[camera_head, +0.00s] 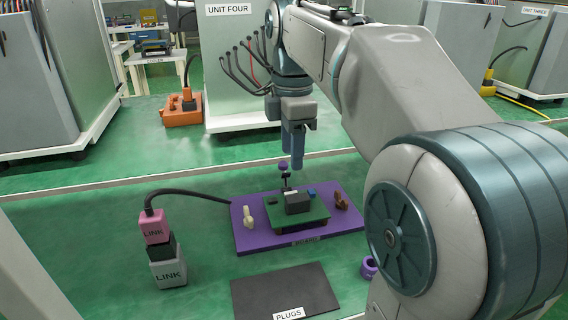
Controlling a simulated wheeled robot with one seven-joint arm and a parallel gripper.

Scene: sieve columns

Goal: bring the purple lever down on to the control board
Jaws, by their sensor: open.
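The purple lever (284,166) stands roughly upright, with a purple knob on a dark stem at the back edge of the control board. The control board is a purple plate (249,241) with a green panel (290,225) on it, carrying a dark block (298,202). A cream lever (248,217) stands on its left side and a brown lever (341,201) on its right. My gripper (293,166) is open and empty, pointing down just beside the purple knob. I cannot tell whether a finger touches the knob.
A black mat labelled PLUGS (262,297) lies in front of the board. A pink LINK plug (155,228) with a black cable stands stacked over a grey LINK block (168,273) at left. A purple ring (369,267) lies at right, near my arm.

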